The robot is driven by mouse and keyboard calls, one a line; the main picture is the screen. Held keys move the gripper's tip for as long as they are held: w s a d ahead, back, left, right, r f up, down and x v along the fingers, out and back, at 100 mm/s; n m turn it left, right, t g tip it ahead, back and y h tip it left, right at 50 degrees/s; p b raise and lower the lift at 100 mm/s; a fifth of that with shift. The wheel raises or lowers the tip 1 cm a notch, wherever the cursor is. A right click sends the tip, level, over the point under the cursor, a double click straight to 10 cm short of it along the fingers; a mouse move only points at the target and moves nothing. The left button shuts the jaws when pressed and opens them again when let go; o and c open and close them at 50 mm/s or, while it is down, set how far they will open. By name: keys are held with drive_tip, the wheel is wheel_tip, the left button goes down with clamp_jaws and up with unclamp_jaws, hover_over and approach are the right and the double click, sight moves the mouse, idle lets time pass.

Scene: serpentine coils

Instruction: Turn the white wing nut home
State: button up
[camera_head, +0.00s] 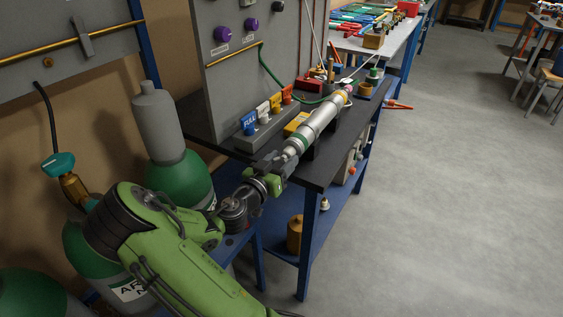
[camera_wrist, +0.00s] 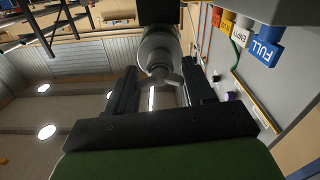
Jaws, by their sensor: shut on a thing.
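The white wing nut (camera_wrist: 168,76) sits at the near end of a pale cylinder (camera_wrist: 158,45) in the wrist view. My gripper (camera_wrist: 161,84) has one dark finger on each side of the wing nut and is shut on it. In the head view the cylinder (camera_head: 318,124) lies tilted on dark supports on the bench, with a green band near its lower end. My gripper (camera_head: 283,160) is at that lower end, in line with the cylinder. There the wing nut is hidden by my gripper.
The dark bench (camera_head: 318,172) has coloured tags, among them a blue FULL tag (camera_head: 250,123), left of the cylinder. A grey panel (camera_head: 232,75) stands behind. Green-and-grey gas bottles (camera_head: 176,172) stand at left. Open floor (camera_head: 450,200) lies to the right.

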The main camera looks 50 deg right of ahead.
drive_tip(key=shift+f, duration=0.15)
drive_tip(key=o, duration=1.1)
drive_tip(key=shift+a, duration=0.1)
drive_tip(key=shift+c, duration=0.2)
drive_tip(key=s+a+p, duration=0.1)
drive_tip(key=a, duration=1.4)
drive_tip(key=shift+s+a, duration=0.25)
drive_tip(key=shift+a, duration=0.1)
